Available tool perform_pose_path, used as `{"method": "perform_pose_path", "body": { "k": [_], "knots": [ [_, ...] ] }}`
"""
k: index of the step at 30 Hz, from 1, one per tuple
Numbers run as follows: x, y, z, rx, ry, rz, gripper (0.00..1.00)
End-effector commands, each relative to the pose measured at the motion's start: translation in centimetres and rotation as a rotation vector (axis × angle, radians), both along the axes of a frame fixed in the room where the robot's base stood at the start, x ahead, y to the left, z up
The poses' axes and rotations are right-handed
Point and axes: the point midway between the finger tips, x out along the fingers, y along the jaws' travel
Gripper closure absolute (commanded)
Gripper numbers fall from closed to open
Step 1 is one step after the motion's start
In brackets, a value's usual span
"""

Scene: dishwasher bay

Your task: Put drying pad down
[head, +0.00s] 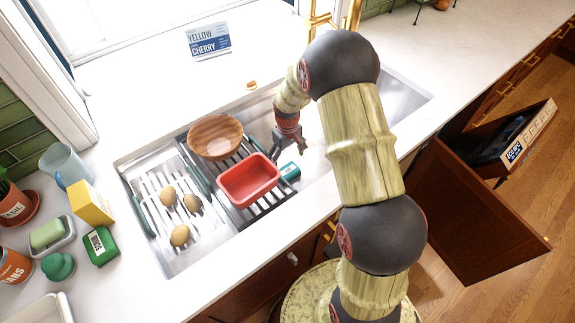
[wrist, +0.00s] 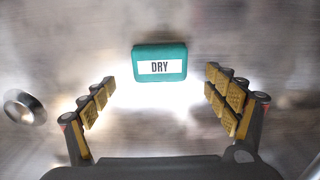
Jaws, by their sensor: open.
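The drying pad is a small teal block with a white label reading DRY (wrist: 160,62). In the head view it shows as a teal piece (head: 290,171) in the sink, just right of the red tub. My gripper (wrist: 160,84) is open and nothing is between its fingers. In the wrist view the pad lies ahead of the fingertips, centred between them and apart from both. In the head view my gripper (head: 291,147) points down into the sink close to the pad.
The sink (head: 330,135) has a metal basin with a round drain (wrist: 24,107). A red tub (head: 249,181) and a wooden bowl (head: 214,137) sit on racks left of the pad. Several potatoes (head: 180,236) lie further left. A cabinet door (head: 470,215) stands open on the right.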

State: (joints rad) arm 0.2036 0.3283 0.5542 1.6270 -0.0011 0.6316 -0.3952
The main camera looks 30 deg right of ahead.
Motion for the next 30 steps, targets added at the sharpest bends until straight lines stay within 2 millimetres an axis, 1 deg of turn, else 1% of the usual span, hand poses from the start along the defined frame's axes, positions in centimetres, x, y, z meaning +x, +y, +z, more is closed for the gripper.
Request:
{"method": "perform_pose_path", "body": {
  "k": [1, 3, 6, 9, 13, 30],
  "knots": [
    [0.1, 0.0, 1.4, -0.001, -0.002, 0.0, 0.13],
    [0.1, 0.0, 2.6, -0.001, -0.002, 0.0, 0.13],
    [0.0, 0.0, 3.9, 0.0, -0.001, 0.0, 0.13],
    [0.0, 0.0, 4.7, 0.0, 0.0, 0.0, 0.13],
    [0.0, 0.0, 5.1, 0.0, 0.001, 0.0, 0.13],
    [0.0, 0.0, 5.1, 0.0, 0.0, 0.0, 0.13]
  ]
}}
